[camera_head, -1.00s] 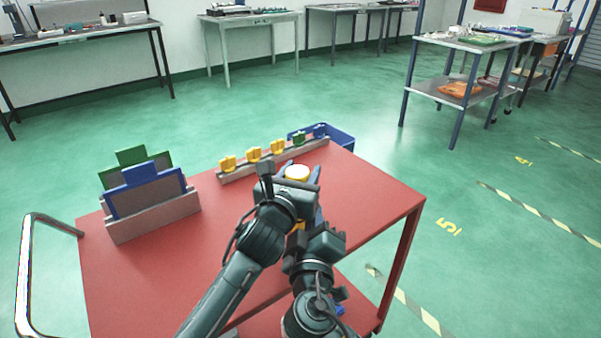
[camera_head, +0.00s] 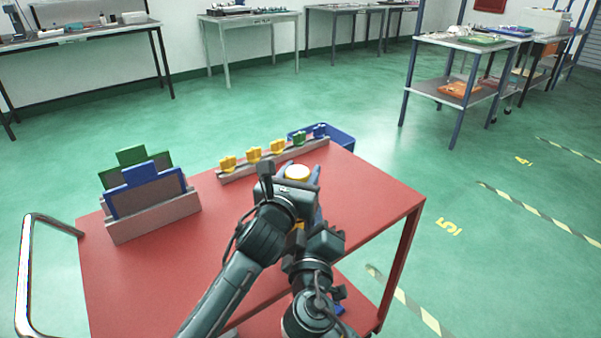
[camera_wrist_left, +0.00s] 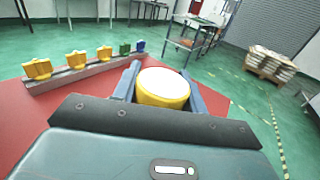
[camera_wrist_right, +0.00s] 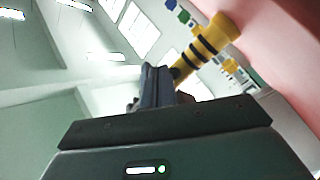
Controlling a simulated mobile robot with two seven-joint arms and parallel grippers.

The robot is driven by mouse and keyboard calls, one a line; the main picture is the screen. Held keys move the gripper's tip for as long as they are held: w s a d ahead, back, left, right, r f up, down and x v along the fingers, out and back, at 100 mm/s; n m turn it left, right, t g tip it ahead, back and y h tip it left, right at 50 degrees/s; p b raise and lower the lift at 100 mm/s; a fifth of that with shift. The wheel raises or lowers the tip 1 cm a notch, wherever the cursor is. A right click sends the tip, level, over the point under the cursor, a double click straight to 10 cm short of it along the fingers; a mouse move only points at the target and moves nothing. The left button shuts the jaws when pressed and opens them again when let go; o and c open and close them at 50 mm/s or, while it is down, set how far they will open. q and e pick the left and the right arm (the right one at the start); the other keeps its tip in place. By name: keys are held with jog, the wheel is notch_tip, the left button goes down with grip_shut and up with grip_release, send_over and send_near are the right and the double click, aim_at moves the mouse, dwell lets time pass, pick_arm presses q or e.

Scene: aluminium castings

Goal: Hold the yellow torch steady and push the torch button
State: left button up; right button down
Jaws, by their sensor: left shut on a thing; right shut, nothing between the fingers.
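The right wrist view shows the yellow torch body (camera_wrist_right: 212,40) with black bands. My right gripper (camera_wrist_right: 155,82) is shut and empty, its fingertips close beside the lower torch body. I cannot tell whether they touch it. The torch button is not clearly visible. In the head view my arms hide most of the torch.
A grey rack (camera_head: 236,172) with several yellow, green and blue pieces stands behind the torch. A blue bin (camera_head: 343,139) is beyond it. A grey holder (camera_head: 150,219) with a green and a blue panel stands left. The red cart top (camera_head: 130,275) is clear in front.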

jog(key=shift+w+a, duration=0.2)
jog(key=shift+w, duration=0.1)
pick_arm(q)
jog(key=shift+d, duration=0.1)
pick_arm(e)
jog(key=shift+w+a, duration=0.15)
jog(key=shift+w, duration=0.05)
dwell(0.3)
pick_arm(q)
jog(key=shift+s+d+f, duration=0.15)
pick_arm(e)
jog(key=shift+w+a+r, duration=0.25)
jog(key=shift+w+a, duration=0.1)
jog(key=shift+a, duration=0.05)
dwell(0.5)
jog(key=shift+s, duration=0.15)
pick_arm(q)
jog(key=shift+f, duration=0.1)
pick_arm(e)
jog(key=shift+s+d+r, duration=0.1)
jog(key=shift+s+d, duration=0.15)
jog(key=shift+s, duration=0.2)
jog(key=shift+s+d+r, duration=0.1)
jog(key=shift+s+d, duration=0.1)
jog(key=shift+s, duration=0.2)
jog(key=shift+d, duration=0.1)
